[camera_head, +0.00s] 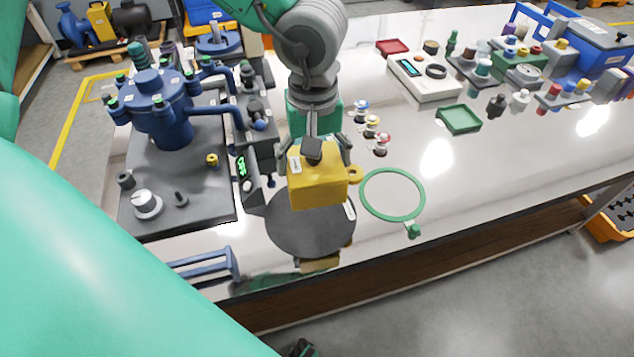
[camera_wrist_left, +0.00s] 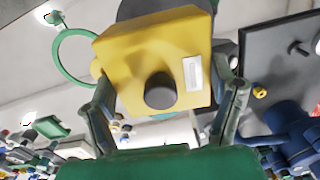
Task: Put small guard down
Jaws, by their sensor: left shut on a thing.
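The small guard is a yellow box-like cover (camera_head: 318,188) with a white label and a dark grey knob on top. My left gripper (camera_head: 318,152) comes down from above and is shut on it, with a finger on each side. In the left wrist view the guard (camera_wrist_left: 150,60) fills the space between the fingers, the knob facing the camera. In the head view the guard appears over the back part of a dark grey round plate (camera_head: 310,232). Whether its underside touches anything is hidden. My right gripper is not in view.
A green ring (camera_head: 364,203) lies right of the guard. A blue vessel (camera_head: 165,115) stands on a dark base plate at left, with a handheld meter (camera_head: 250,185) beside it. A blue handle (camera_head: 205,265) is at the front edge. White table is clear right of the ring.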

